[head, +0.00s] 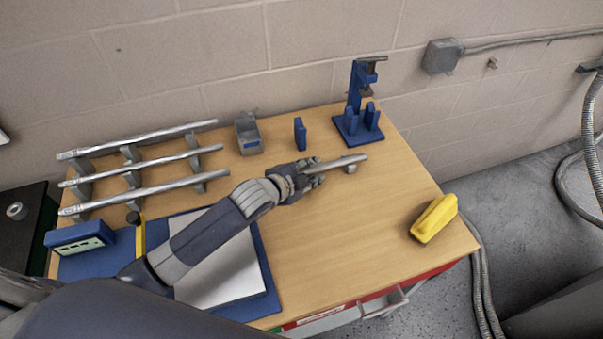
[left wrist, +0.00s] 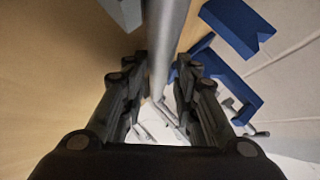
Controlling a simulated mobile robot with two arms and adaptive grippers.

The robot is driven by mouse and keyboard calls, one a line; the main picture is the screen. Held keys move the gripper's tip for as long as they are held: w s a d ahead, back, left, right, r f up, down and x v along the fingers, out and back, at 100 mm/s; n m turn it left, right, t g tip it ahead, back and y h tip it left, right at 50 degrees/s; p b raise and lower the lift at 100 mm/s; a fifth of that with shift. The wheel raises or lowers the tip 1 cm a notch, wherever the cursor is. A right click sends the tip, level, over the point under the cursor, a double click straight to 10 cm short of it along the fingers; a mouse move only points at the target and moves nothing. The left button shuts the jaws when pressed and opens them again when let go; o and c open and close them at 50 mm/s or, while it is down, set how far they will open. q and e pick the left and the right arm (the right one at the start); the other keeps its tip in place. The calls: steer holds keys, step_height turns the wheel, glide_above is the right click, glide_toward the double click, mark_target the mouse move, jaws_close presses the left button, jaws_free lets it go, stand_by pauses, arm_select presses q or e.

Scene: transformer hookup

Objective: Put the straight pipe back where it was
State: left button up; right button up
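A grey straight pipe (head: 347,161) sticks out to the right of my left gripper (head: 312,172) in the head view, above the middle of the table. In the left wrist view the pipe (left wrist: 167,45) runs between the fingertips of my left gripper (left wrist: 160,70), which close in on both sides of it. The part inside the gripper is hidden in the head view. A small grey block (head: 350,169) shows just under the pipe; whether they touch I cannot tell. A rack (head: 84,189) at the left carries three long grey pipes (head: 143,190). My right gripper is not in view.
A grey bin (head: 248,135), a small blue block (head: 300,133) and a blue stand (head: 348,130) line the table's back. A yellow object (head: 434,218) lies near the right edge. A blue box (head: 82,238) and a silver plate (head: 215,277) are at front left. The right front is clear.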

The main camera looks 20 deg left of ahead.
arm_select(q)
steer(key=b+v, duration=0.1)
steer(key=v, duration=1.1)
steer(key=shift+r, duration=0.4)
